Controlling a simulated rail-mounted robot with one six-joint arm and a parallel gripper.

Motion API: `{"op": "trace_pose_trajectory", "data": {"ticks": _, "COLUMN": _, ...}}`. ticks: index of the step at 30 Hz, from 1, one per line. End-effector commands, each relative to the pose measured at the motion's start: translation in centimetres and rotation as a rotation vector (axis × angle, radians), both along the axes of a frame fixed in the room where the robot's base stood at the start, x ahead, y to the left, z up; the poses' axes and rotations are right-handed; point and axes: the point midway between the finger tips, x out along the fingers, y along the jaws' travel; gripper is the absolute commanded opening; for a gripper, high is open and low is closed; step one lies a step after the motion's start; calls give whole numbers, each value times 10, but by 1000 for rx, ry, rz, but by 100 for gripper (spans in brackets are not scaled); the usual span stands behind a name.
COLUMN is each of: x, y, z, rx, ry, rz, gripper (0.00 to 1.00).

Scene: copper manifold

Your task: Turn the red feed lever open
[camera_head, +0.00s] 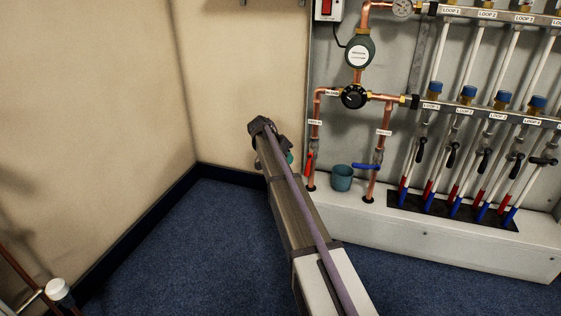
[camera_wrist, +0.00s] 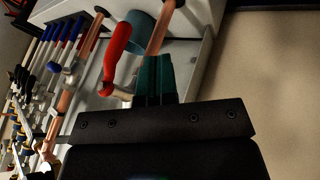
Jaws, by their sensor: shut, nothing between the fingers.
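The red feed lever (camera_head: 309,163) hangs beside the left copper pipe, low on the manifold board, its handle running roughly along the pipe. In the wrist view the red lever (camera_wrist: 117,48) is large, just left of my fingers, with its metal valve body at its lower end. My gripper (camera_head: 289,157) is mostly hidden behind my arm in the head view, a little left of the lever. In the wrist view my gripper's green fingers (camera_wrist: 155,72) are together and empty. They appear close to the lever; whether they touch it I cannot tell.
A blue lever (camera_head: 366,166) sits on the right copper pipe. A teal bucket (camera_head: 342,178) stands on the white ledge (camera_head: 450,240) between the pipes. Several black-handled loop valves (camera_head: 484,160) are to the right.

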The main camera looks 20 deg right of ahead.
Motion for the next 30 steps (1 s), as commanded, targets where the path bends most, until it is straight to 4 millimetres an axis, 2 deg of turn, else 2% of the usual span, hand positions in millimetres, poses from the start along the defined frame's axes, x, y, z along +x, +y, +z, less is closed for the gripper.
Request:
{"op": "trace_pose_trajectory", "data": {"ticks": 1, "x": -1, "y": -7, "z": -19, "rx": 0, "ry": -1, "rz": -1, "gripper": 0}}
{"op": "trace_pose_trajectory", "data": {"ticks": 2, "x": -2, "y": -10, "z": -24, "rx": 0, "ry": -1, "rz": -1, "gripper": 0}}
{"op": "trace_pose_trajectory", "data": {"ticks": 4, "x": -14, "y": -18, "z": -16, "rx": 0, "ry": 1, "rz": -2, "gripper": 0}}
{"op": "trace_pose_trajectory", "data": {"ticks": 9, "x": -29, "y": -33, "z": -16, "rx": 1, "ry": 0, "rz": 0, "gripper": 0}}
{"op": "trace_pose_trajectory", "data": {"ticks": 21, "x": -32, "y": -37, "z": -16, "rx": 0, "ry": 1, "rz": 1, "gripper": 0}}
{"op": "trace_pose_trajectory", "data": {"ticks": 30, "x": -42, "y": -46, "z": -20, "rx": 0, "ry": 2, "rz": -2, "gripper": 0}}
